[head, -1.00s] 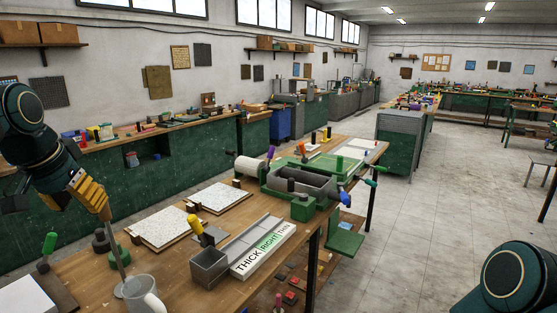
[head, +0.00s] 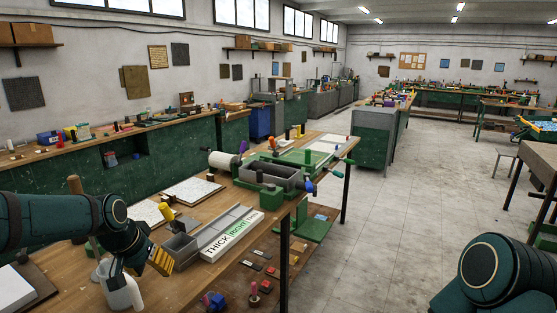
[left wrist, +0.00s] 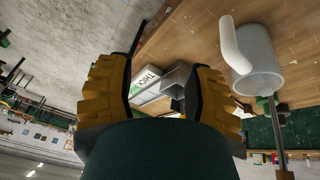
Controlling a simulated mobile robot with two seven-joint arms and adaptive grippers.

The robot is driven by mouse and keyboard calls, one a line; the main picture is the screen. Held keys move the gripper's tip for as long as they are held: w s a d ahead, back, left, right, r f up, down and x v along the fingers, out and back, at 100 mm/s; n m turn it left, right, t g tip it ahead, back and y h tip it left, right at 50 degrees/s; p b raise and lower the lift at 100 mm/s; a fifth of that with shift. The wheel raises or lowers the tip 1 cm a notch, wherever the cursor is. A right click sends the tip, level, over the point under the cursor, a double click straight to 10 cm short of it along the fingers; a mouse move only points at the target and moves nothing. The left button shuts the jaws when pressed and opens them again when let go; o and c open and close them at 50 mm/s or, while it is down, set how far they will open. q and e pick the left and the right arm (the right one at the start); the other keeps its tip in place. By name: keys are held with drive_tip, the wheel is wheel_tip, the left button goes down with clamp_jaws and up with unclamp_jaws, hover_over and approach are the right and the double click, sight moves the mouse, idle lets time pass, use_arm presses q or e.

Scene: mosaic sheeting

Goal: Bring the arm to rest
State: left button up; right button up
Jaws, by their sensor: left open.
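My left gripper (head: 159,262) hangs over the near left of the wooden bench, open and empty. Its yellow fingers spread apart in the left wrist view (left wrist: 160,92). A pale grey mug (head: 119,294) stands on the bench just below and left of the fingers, partly hidden by my arm; it also shows beside the right finger in the left wrist view (left wrist: 256,68). A tool with a wooden handle (head: 75,185) stands upright behind my left forearm; its lower end is hidden, and I cannot tell whether it rests in the mug. My right gripper is out of view.
A grey box (head: 180,247) and a tray marked THICK, RIGHT and THIN (head: 232,234) lie right of the gripper. Speckled boards (head: 193,190) and a green-framed roller machine (head: 268,178) stand farther back. Open floor (head: 390,230) lies right of the bench.

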use_arm(q)
drive_tip(key=s+d+f+g+h, duration=0.1)
drive_tip(key=s+d+f, duration=0.1)
drive_tip(key=d+f, duration=0.6)
drive_tip(key=s+d+f+h, duration=0.1)
drive_tip(key=s+d+f, duration=0.3)
drive_tip(key=f, duration=0.9)
drive_tip(key=s+d+f+n+g, duration=0.1)
drive_tip(key=s+d+f, duration=0.8)
drive_tip(key=s, duration=0.3)
drive_tip(key=shift+s+d+f+n, duration=0.15)
drive_tip(key=shift+s+f+n, duration=0.25)
drive_tip(key=shift+f, duration=0.45)
drive_tip(key=shift+w, duration=0.1)
drive_tip(key=shift+c, duration=0.6)
